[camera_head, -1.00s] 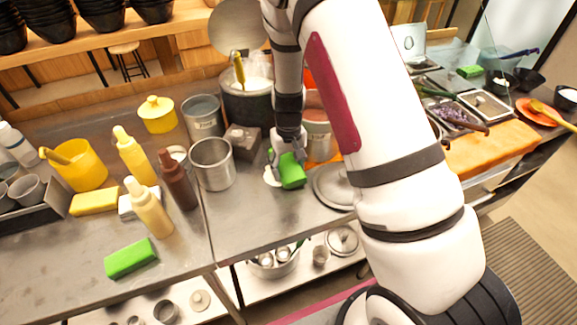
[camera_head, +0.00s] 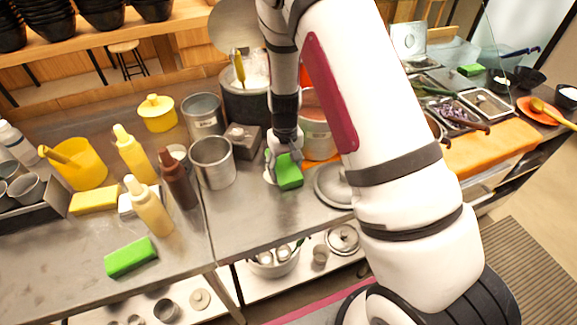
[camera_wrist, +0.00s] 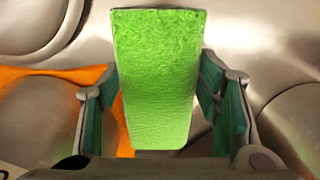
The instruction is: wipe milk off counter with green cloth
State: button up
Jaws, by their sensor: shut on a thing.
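The green cloth (camera_head: 290,174) looks like a thick block and is held low at the counter (camera_head: 250,215), right of the metal pot. My gripper (camera_head: 284,155) is shut on it from above. In the wrist view the cloth (camera_wrist: 157,75) stands out between my two fingers, its broad textured face toward the camera. White milk (camera_head: 268,178) shows at the left edge of the cloth. The cloth covers the rest of that spot, and I cannot tell whether it touches the counter.
An empty metal pot (camera_head: 213,163) and a dark block (camera_head: 242,139) stand left of my gripper. A round lid (camera_head: 333,186) lies to the right. Tall pots stand behind. Another green block (camera_head: 131,258) lies at the front left. The counter front is clear.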

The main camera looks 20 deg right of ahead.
jog(key=shift+a, duration=2)
jog(key=shift+d, duration=2.5)
jog(key=shift+f, duration=0.1)
jog(key=shift+a, duration=2.5)
jog(key=shift+a+f, duration=0.1)
